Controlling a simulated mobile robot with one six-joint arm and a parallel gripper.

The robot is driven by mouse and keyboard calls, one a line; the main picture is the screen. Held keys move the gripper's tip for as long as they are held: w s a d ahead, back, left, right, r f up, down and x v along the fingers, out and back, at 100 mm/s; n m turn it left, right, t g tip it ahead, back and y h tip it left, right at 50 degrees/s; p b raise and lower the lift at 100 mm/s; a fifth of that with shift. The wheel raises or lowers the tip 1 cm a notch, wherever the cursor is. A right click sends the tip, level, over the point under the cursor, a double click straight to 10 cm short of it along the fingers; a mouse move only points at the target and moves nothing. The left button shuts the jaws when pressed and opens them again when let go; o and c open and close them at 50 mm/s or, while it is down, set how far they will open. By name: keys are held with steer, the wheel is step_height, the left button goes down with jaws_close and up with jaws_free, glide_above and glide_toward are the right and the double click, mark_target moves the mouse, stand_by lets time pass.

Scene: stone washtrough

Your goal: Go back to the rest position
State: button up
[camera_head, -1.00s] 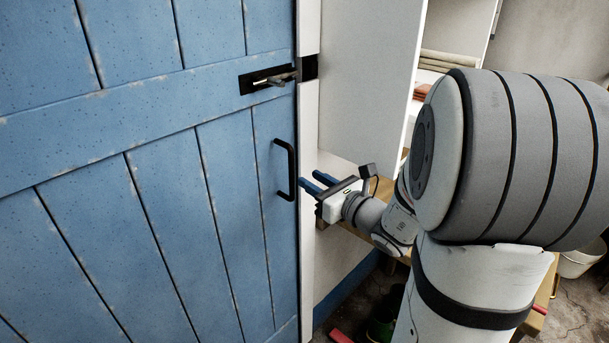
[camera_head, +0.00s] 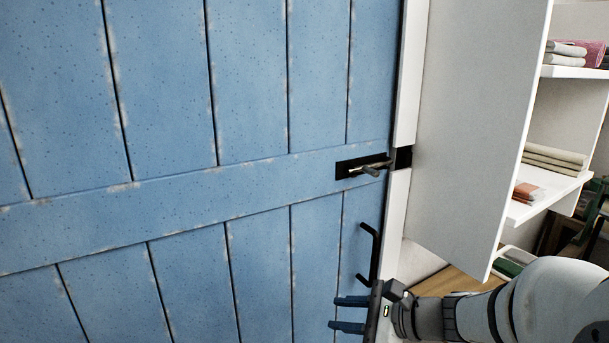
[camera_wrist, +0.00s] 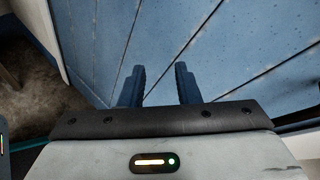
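My gripper (camera_head: 348,314) is at the lower right of the head view, in front of the blue plank door (camera_head: 170,90). Its two blue fingers are spread apart with nothing between them. The wrist view also shows the open fingers (camera_wrist: 158,86) with the door's planks (camera_wrist: 215,45) behind them. In the head view the fingers show just below and left of the black door handle (camera_head: 370,255); I cannot tell whether they touch anything. A dark sliding bolt (camera_head: 364,166) sits on the door's cross rail above the handle, reaching the door's right edge.
A white shelf unit (camera_head: 475,120) stands right of the door, with folded cloths (camera_head: 556,157) on its shelves. A wooden surface (camera_head: 445,283) lies below it, behind my arm. Dark floor (camera_wrist: 30,75) shows at the left of the wrist view.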

steer(key=s+f+n+g+h+p, duration=0.1)
steer(key=s+n+g+h+p, duration=0.1)
steer(key=s+n+g+h, duration=0.55)
steer(key=s+d+r+n+t+h+p, duration=0.2)
steer(key=d+n, duration=0.5)
steer(key=n, duration=0.4)
steer(key=shift+s+r+t+h, duration=0.25)
steer(key=shift+s+t+h, duration=0.3)
steer(key=shift+s+h, duration=0.35)
steer(key=shift+c, duration=0.4)
